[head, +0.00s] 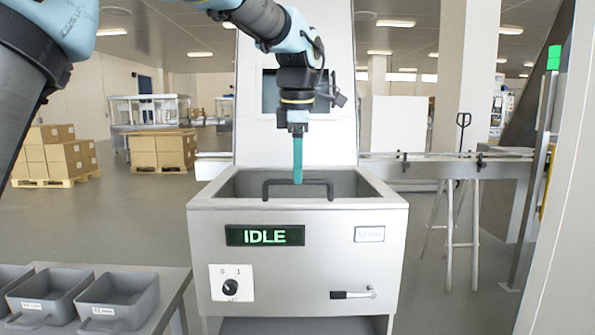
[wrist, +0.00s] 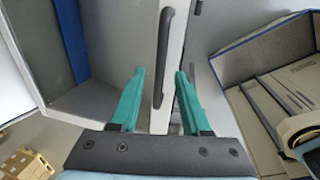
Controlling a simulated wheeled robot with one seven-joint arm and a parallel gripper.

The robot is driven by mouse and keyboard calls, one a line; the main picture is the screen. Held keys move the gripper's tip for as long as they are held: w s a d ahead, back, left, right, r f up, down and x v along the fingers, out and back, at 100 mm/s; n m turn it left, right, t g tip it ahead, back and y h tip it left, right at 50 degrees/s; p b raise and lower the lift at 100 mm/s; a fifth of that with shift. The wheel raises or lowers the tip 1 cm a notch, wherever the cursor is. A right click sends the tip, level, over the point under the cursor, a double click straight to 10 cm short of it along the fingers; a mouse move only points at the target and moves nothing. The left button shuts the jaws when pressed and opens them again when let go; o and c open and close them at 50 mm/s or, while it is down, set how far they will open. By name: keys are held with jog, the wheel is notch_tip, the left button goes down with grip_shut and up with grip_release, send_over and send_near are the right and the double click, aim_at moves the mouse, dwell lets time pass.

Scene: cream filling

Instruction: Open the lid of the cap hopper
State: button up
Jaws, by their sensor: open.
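The grey hopper box (head: 300,250) stands in the middle of the head view, with a recessed grey top. A dark bar handle (head: 272,184) rises at its front rim. I cannot tell whether the lid is shut or where its edges are. My gripper (head: 297,181) points straight down with its teal fingers at the handle. In the wrist view, my gripper (wrist: 159,74) is open, and the black handle (wrist: 172,38) runs between its two fingers on a light grey strip (wrist: 160,122). No clear contact shows.
An IDLE display (head: 265,235), a knob (head: 231,287) and a small lever (head: 352,294) are on the box front. A tall white panel (head: 255,130) stands behind it. Grey bins (head: 118,295) sit on a table at left. A conveyor (head: 420,170) runs at right.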

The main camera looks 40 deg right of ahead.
jog(key=shift+w+f, duration=0.1)
jog(key=shift+f, duration=0.55)
grip_shut()
dwell(1.0)
